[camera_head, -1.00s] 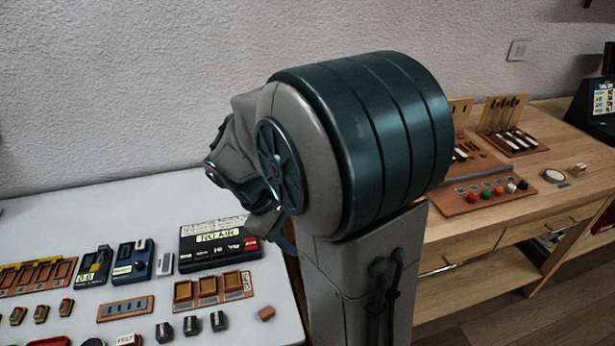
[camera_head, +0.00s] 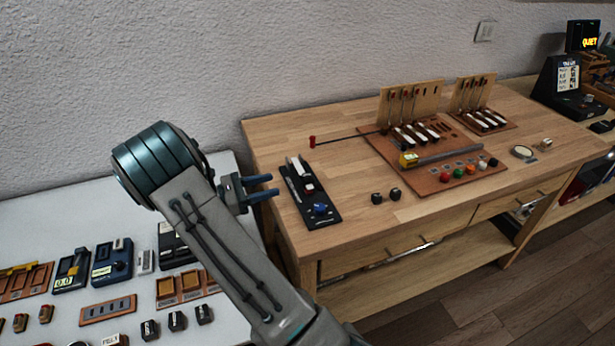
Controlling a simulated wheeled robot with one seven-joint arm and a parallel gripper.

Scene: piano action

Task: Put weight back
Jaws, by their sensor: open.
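My gripper (camera_head: 272,186) is open, with nothing between its two blue fingers. It hangs over the gap by the left end of the wooden bench (camera_head: 275,160), left of a black panel. Two small dark blocks (camera_head: 376,198) (camera_head: 394,194) sit on the bench's front part. Several similar dark blocks (camera_head: 177,321) stand on the white table at the lower left. I cannot tell which of these, if any, is the weight.
The black panel (camera_head: 311,192) has a blue knob and white parts. A brown board (camera_head: 440,180) holds piano-key models, coloured knobs and a yellow block (camera_head: 408,160). A thin dark rod (camera_head: 348,137) with a red end lies left of it. The white table (camera_head: 60,215) carries devices and trays.

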